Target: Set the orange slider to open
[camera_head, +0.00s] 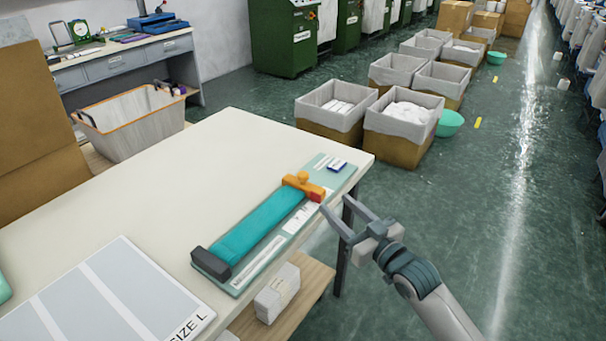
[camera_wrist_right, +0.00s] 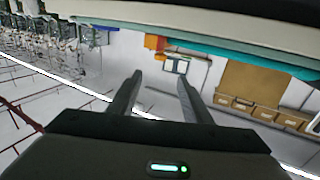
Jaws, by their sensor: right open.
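The orange slider (camera_head: 303,186) sits at the far right end of a long teal bar (camera_head: 262,226), with a small red part (camera_head: 316,198) at its right side. The bar lies on a pale board (camera_head: 239,288) near the table's right edge; a dark block (camera_head: 211,264) caps its near end. My right gripper (camera_head: 338,216) is open and empty, just right of the slider and apart from it, beside the table edge. In the right wrist view its two fingers (camera_wrist_right: 157,96) are spread, and the orange slider (camera_wrist_right: 153,42) shows beyond them near the top. My left gripper is out of view.
The cream table (camera_head: 150,180) holds a grey size chart (camera_head: 105,300) at the front left. A small blue-and-white piece (camera_head: 337,166) lies on the board beyond the slider. A white packet (camera_head: 278,292) sits on a lower shelf. Lined boxes (camera_head: 336,104) stand on the floor beyond.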

